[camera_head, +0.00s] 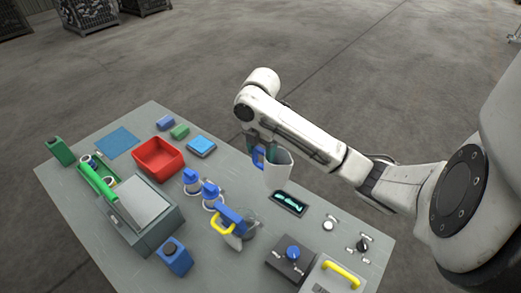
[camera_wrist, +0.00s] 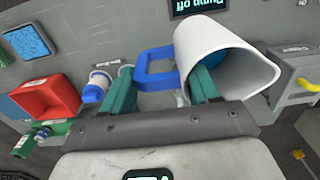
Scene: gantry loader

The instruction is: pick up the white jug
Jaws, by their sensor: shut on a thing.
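The white jug (camera_head: 277,171) has a blue handle on its left side and hangs above the table in the head view. In the wrist view the white jug (camera_wrist: 262,62) is at the upper right, its open mouth facing the camera. My gripper (camera_wrist: 163,80) has green fingers and is shut on the jug, with the blue handle between the fingers. Exactly where each fingertip touches is hard to see. In the head view my gripper (camera_head: 258,146) is mostly hidden behind the arm's end and the jug.
Below stands a grey table with a red bin (camera_head: 158,158), blue-and-white bottles (camera_head: 192,182), a blue-and-yellow-handled item (camera_head: 231,221), a grey machine (camera_head: 140,212) and a dark display panel (camera_head: 289,202). A yellow handle (camera_head: 341,275) is at the front right. The air around the jug looks clear.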

